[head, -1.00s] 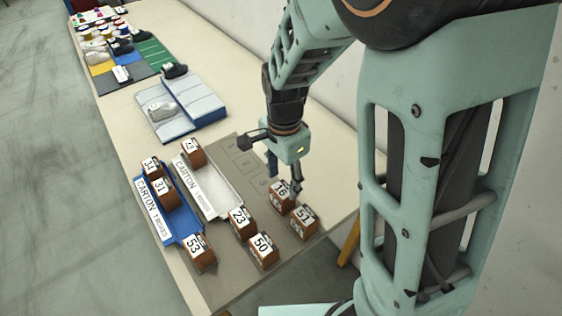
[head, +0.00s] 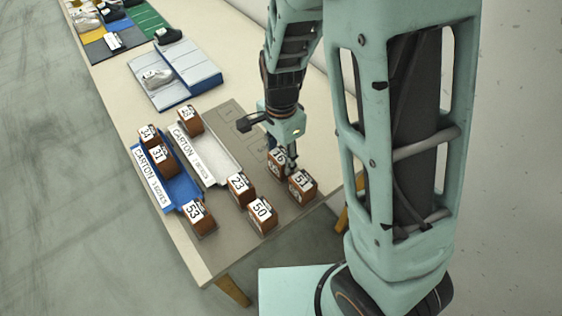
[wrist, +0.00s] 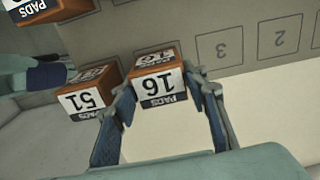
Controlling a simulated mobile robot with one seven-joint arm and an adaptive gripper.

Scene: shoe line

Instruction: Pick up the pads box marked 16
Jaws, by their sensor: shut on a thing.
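The pads box marked 16 (wrist: 158,78) is a brown box with a white label and a dark PADS strip. In the wrist view it sits between the two fingers of my gripper (wrist: 166,100), which is shut on it. In the head view box 16 (head: 277,156) stands near the right edge of the grey mat, partly hidden by my gripper (head: 285,155). I cannot tell whether it is off the mat.
Box 51 (head: 301,186) stands close beside box 16. Boxes 23 (head: 239,188), 50 (head: 262,214) and 53 (head: 198,217) stand nearby. A blue carton tray (head: 182,194) and a white carton tray (head: 222,166) hold other boxes. Numbered mat spaces (wrist: 222,48) are empty.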

